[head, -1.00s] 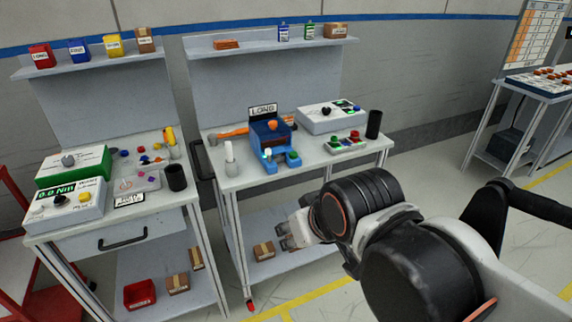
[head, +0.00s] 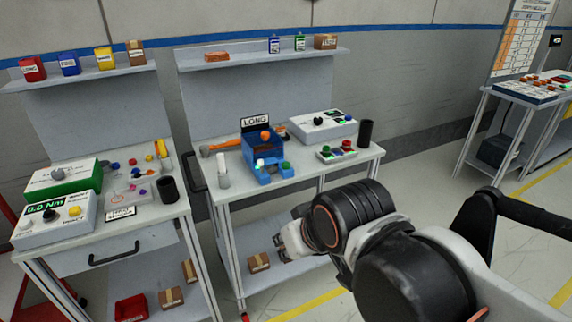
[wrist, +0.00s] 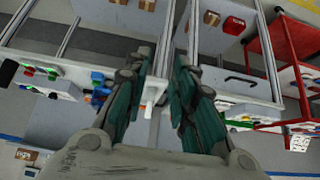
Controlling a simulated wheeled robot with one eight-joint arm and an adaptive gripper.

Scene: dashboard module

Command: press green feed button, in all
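The blue feeder (head: 262,150) with a LONG sign (head: 256,122) stands on the middle table. It has a green button (head: 285,166) at its front right and a whitish knob or lamp at its front left. A small button box (head: 330,156) to its right also carries green and red buttons. My gripper (head: 284,242) is low in front of the table, below the tabletop in the picture, apart from the buttons. In the wrist view my gripper (wrist: 166,72) has its teal fingers apart with nothing held. The blue feeder shows there partly, left of the fingers (wrist: 100,90).
A white cylinder (head: 222,172) stands left of the feeder, and a black cup (head: 366,133) stands at the right end. A grey control box (head: 323,126) sits behind. The left table (head: 150,215) is close beside. Open floor lies to the right.

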